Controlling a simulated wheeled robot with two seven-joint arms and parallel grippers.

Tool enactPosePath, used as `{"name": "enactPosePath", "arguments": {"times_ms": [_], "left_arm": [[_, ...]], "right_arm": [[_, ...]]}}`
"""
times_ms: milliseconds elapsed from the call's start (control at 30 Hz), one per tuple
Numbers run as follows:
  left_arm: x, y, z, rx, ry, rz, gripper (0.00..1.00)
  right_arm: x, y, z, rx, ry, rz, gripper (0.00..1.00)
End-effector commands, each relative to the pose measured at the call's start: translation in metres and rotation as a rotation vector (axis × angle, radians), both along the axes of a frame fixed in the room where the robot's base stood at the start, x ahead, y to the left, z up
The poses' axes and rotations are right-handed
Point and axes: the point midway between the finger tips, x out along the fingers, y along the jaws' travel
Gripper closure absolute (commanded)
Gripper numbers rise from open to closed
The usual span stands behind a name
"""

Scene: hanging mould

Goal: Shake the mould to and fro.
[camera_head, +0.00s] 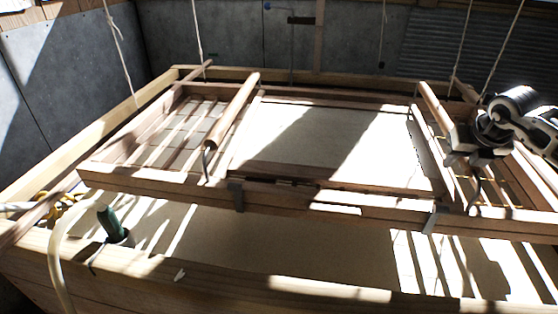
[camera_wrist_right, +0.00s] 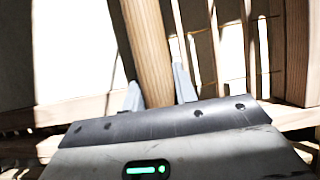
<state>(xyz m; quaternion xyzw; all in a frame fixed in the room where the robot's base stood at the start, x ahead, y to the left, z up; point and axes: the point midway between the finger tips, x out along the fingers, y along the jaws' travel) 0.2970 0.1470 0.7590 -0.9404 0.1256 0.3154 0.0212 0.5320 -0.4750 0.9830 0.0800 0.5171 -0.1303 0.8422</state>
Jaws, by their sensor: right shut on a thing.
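The mould (camera_head: 330,197) is a wooden frame with a pale sheet (camera_head: 320,140) in its middle, hung on ropes (camera_head: 197,40) above a wooden vat (camera_head: 200,266). Sun and shadow stripes cross it. A round wooden handle bar (camera_head: 236,105) runs along its left part, and a matching right handle bar (camera_head: 434,104) runs along its right part. My right gripper (camera_head: 466,150) is at the right bar. In the right wrist view its two fingers (camera_wrist_right: 158,86) stand on either side of the wooden bar (camera_wrist_right: 146,40), shut on it. My left gripper is out of view.
A green cylindrical thing (camera_head: 111,222) stands at the vat's near left, beside a pale hose (camera_head: 58,250) and yellow cord (camera_head: 68,203). Grey wall panels (camera_head: 60,75) and a corrugated sheet (camera_head: 430,45) stand behind. The vat rim surrounds the mould closely.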

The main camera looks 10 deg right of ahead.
Motion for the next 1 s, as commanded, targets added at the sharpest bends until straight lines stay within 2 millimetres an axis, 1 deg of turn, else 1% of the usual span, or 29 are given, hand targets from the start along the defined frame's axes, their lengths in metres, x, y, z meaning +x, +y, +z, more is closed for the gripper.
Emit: {"name": "enactPosePath", "arguments": {"times_ms": [33, 100, 333, 400, 467, 600, 700, 767, 867, 1000], "left_arm": [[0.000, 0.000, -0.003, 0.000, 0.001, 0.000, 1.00], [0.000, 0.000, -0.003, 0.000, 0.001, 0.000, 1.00], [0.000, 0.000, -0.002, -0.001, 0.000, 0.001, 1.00], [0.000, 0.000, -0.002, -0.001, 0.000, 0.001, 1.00], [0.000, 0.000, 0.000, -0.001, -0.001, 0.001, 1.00], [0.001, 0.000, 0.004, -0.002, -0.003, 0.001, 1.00], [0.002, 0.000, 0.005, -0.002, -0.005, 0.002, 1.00], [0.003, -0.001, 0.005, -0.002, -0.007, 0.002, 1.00], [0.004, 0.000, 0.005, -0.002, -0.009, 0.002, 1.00], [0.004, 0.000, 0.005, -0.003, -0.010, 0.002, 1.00]], "right_arm": [[-0.007, 0.001, -0.002, -0.003, 0.003, 0.000, 1.00], [-0.010, 0.003, -0.001, -0.001, 0.002, 0.000, 1.00], [-0.010, 0.004, -0.001, 0.001, 0.002, 0.000, 1.00], [-0.007, 0.003, -0.001, 0.002, 0.001, -0.001, 1.00], [0.000, 0.001, 0.000, 0.004, 0.000, -0.004, 1.00], [0.029, -0.007, 0.001, 0.007, -0.002, -0.005, 1.00], [0.048, -0.012, 0.000, 0.007, -0.001, -0.004, 1.00], [0.056, -0.016, 0.000, 0.006, -0.002, -0.005, 1.00], [0.065, -0.019, 0.000, 0.004, 0.000, -0.003, 1.00], [0.067, -0.020, -0.001, 0.002, 0.001, 0.000, 1.00]]}}
